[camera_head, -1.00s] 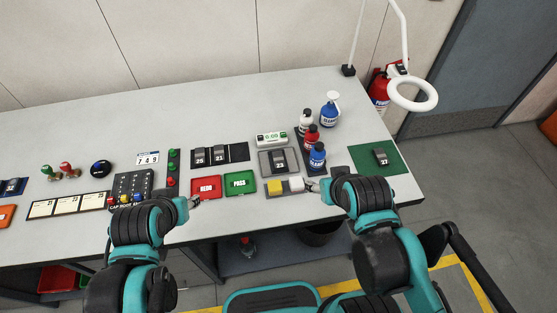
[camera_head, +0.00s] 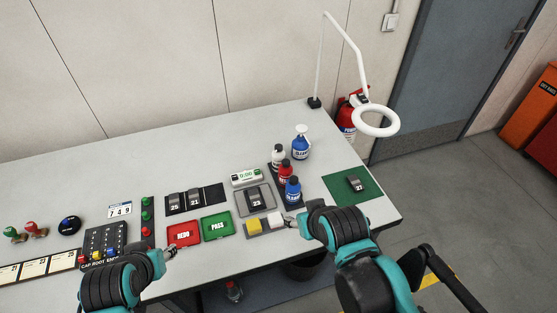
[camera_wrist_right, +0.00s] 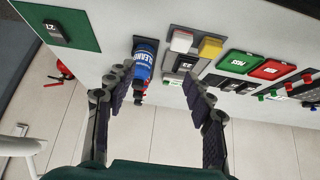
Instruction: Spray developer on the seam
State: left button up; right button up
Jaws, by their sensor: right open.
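A small dark part marked 23 (camera_head: 256,201) lies on a grey plate (camera_head: 241,206); its seam is too small to make out. Behind and right of it, a white bottle (camera_head: 278,154), a red bottle (camera_head: 285,172) and a blue bottle (camera_head: 293,188) stand in a row in a dark rack. Which holds developer is not readable. My right gripper (camera_head: 291,222) is at the table's front, beside a white block (camera_head: 275,219). In the right wrist view it is open and empty (camera_wrist_right: 158,92), with the blue bottle (camera_wrist_right: 146,57) beyond its fingers. My left gripper (camera_head: 171,251) is near the red REDO tray (camera_head: 184,234).
A blue pump bottle (camera_head: 301,147) stands behind the rack. A green mat (camera_head: 338,187) with part 27 (camera_head: 356,184) is at the right. A green PASS tray (camera_head: 216,226) and a yellow block (camera_head: 253,226) are near the front. A ring lamp (camera_head: 375,122) overhangs the right back edge.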

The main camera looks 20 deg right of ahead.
grip_shut()
dwell(1.1)
